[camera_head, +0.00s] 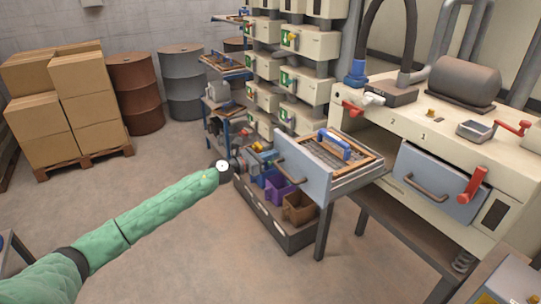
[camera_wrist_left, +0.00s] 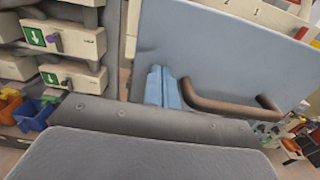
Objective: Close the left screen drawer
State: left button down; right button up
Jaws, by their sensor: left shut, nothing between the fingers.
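The left screen drawer stands pulled out of the cream machine, with its flat blue-grey front (camera_head: 303,165) facing my left arm. Its brown bar handle (camera_head: 290,172) shows on the front, and the handle also shows in the left wrist view (camera_wrist_left: 230,108). A wood-framed screen (camera_head: 345,163) with a blue handle lies in the drawer. My left gripper (camera_head: 262,158) is shut and empty in front of the drawer front, near its left edge. In the left wrist view its light blue fingers (camera_wrist_left: 164,88) are beside the handle's left end; I cannot tell whether they touch the panel. My right gripper is not in view.
A dark low tray with purple and brown bins (camera_head: 298,207) is under the open drawer. Shelves with cream bins (camera_head: 303,85) stand behind. Open floor lies left, before boxes and drums.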

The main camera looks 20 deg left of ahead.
pick_arm(q)
jog(key=x, duration=1.1)
jog(key=shift+w+d+b, duration=0.3)
jog(key=b, duration=0.2)
send_near(338, 130)
jog(key=shift+w+a+f, duration=0.25)
jog(key=shift+a+f, duration=0.05)
jog(key=shift+f, duration=0.25)
jog(key=shift+w+a+f, duration=0.2)
jog(key=shift+a+f, duration=0.1)
jog(key=shift+f, duration=0.25)
jog(key=b+x, duration=0.3)
jog(key=x, duration=0.3)
jog(key=shift+w+d, duration=0.15)
jog(key=b+x, duration=0.3)
jog(key=x, duration=0.2)
jog(key=shift+w+r+b, duration=0.1)
jog(key=shift+r+b, duration=0.1)
jog(key=shift+b, duration=0.1)
jog(key=shift+r, duration=0.15)
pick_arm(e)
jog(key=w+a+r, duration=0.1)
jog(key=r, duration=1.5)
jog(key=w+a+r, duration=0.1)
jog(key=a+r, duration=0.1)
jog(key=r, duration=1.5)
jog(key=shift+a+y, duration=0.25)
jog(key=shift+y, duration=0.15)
